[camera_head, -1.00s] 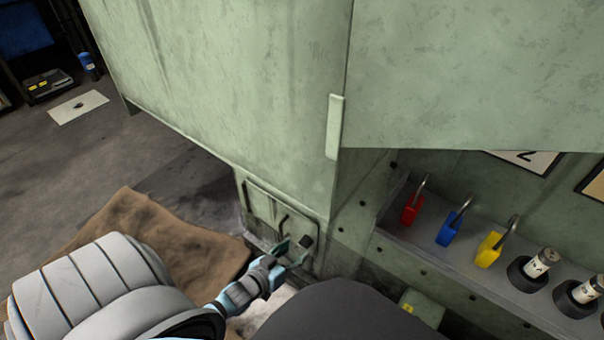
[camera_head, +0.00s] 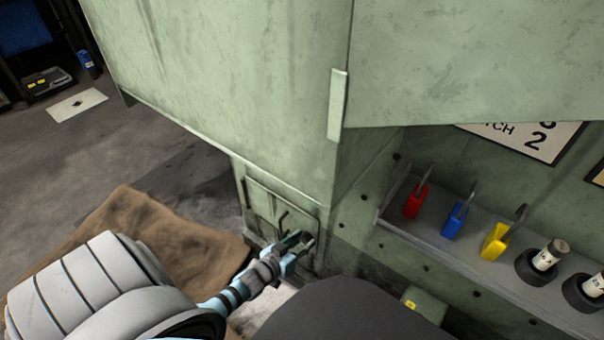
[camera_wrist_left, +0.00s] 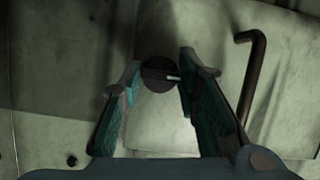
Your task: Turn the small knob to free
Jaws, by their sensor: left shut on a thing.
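The small knob (camera_wrist_left: 157,76) is dark and round, with a pale pointer mark that points right in the left wrist view. It sits on a small green panel (camera_head: 262,200) low on the machine. My left gripper (camera_head: 301,241) is at the panel and shut on the knob. In the left wrist view its two teal fingers (camera_wrist_left: 160,78) stand on either side of the knob. In the head view the fingers mostly hide the knob. My right gripper is not in view.
A bent dark handle (camera_wrist_left: 250,75) stands right beside the fingers. A ledge (camera_head: 440,238) to the right holds red (camera_head: 417,200), blue (camera_head: 455,220) and yellow (camera_head: 495,240) padlocks. A brown cloth (camera_head: 160,235) lies on the floor at left.

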